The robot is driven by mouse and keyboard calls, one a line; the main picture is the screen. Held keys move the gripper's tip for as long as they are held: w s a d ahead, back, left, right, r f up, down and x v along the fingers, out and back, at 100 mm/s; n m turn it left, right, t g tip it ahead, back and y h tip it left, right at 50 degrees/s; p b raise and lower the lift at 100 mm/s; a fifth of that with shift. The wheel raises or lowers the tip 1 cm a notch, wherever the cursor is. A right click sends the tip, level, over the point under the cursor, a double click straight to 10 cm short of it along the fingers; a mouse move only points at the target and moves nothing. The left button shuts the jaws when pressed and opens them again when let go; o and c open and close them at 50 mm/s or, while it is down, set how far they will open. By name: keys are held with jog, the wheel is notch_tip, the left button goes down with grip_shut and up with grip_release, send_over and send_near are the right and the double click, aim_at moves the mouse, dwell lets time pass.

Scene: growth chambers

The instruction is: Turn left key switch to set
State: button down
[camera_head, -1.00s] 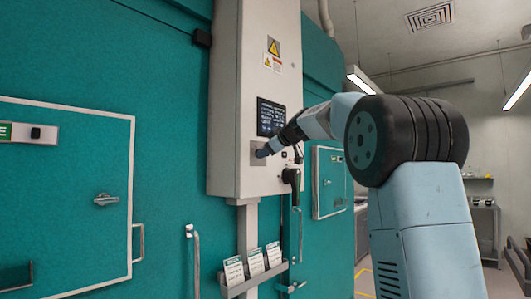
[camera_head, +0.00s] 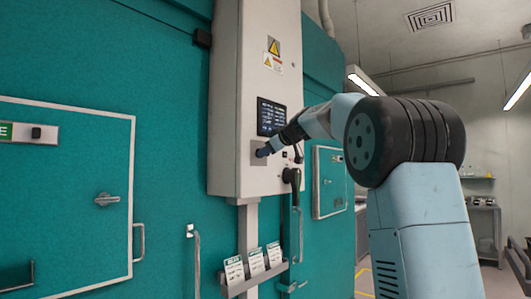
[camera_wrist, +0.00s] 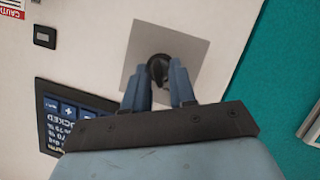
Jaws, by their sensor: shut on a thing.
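The left key switch (camera_wrist: 158,69) is a dark round knob on a square grey plate (camera_wrist: 190,45) on the white control cabinet (camera_head: 232,100). In the wrist view my gripper (camera_wrist: 164,75) has its two blue fingers on either side of the knob, shut on it. In the head view my gripper (camera_head: 263,152) reaches the grey plate below the display, and its fingers hide the knob. The switch's position marks cannot be read.
A dark display (camera_head: 271,117) sits just above the plate; it also shows in the wrist view (camera_wrist: 70,115). A black handle (camera_head: 291,176) hangs at the cabinet's lower right. A card rack (camera_head: 254,279) is below. Teal chamber walls (camera_head: 160,75) flank the cabinet.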

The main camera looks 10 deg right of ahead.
jog(key=m+g+y, duration=0.1)
jog(key=m, duration=0.2)
jog(key=shift+w+d+f+m+g+y, duration=0.15)
jog(key=shift+w+d+m+g+y, duration=0.05)
jog(key=shift+m+g+y, duration=0.2)
jog(key=m+y, duration=0.1)
jog(key=m+g+y, duration=0.1)
jog(key=m, duration=0.1)
jog(key=shift+w+d+m, duration=0.1)
jog(key=shift+d+m, duration=0.1)
jog(key=shift+m, duration=0.1)
jog(key=shift+y, duration=0.3)
jog(key=c, duration=1.3)
grip_release()
jog(key=shift+o, duration=0.2)
jog(key=v, duration=1.3)
jog(key=shift+d+r, duration=0.25)
jog(key=shift+d, duration=0.05)
